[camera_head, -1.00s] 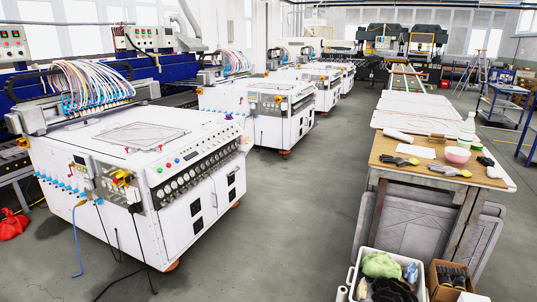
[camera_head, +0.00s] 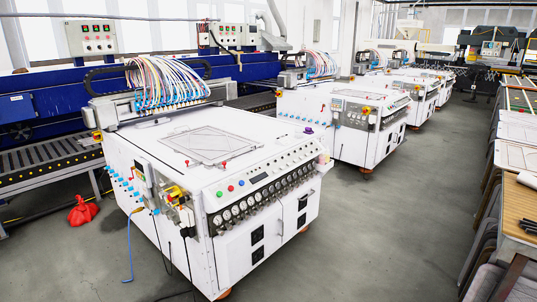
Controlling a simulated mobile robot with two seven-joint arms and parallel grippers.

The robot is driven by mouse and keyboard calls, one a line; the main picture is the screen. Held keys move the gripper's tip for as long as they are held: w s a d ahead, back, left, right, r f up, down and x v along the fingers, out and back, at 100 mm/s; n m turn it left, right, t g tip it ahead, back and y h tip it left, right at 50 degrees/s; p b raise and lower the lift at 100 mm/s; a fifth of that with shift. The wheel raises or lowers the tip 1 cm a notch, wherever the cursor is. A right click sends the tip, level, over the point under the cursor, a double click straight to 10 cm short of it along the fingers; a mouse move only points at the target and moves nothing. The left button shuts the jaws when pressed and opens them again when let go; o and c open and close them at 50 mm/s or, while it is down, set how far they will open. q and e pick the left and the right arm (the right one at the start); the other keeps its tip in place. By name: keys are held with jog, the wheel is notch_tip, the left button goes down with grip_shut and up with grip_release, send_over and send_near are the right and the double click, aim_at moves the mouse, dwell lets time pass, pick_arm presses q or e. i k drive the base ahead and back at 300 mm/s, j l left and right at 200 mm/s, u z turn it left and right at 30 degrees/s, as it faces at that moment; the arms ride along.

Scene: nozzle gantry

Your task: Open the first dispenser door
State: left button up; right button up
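The nearest white dispenser machine (camera_head: 255,150) stands left of centre. Its front has a row of round gauges (camera_head: 245,205) below coloured buttons. Under the gauges are white lower panels, a left one (camera_head: 235,258) and a right one (camera_head: 300,232), with small black rectangles on them. They look flush with the front, so any door there appears shut. Bundled coloured tubes (camera_head: 165,80) rise at its back. A second white machine (camera_head: 345,125) stands behind it. Neither of my grippers is in view.
A red bag (camera_head: 83,210) lies on the floor at left, by a roller conveyor (camera_head: 50,160). A blue cable (camera_head: 130,245) hangs to the floor beside the machine. The grey floor (camera_head: 390,235) is clear between the machines and a wooden worktable (camera_head: 524,205) at right.

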aim_at(240, 249)
jog(key=i+l+u, duration=0.2)
jog(key=i+u, duration=0.25)
jog(key=i, duration=0.15)
jog(key=i+l+u, duration=0.95)
jog(key=i+l, duration=0.1)
jog(key=l, duration=0.2)
jog(key=i+l, duration=0.15)
jog(key=l, duration=0.2)
jog(key=i+l+u, duration=0.1)
jog(key=l, duration=0.2)
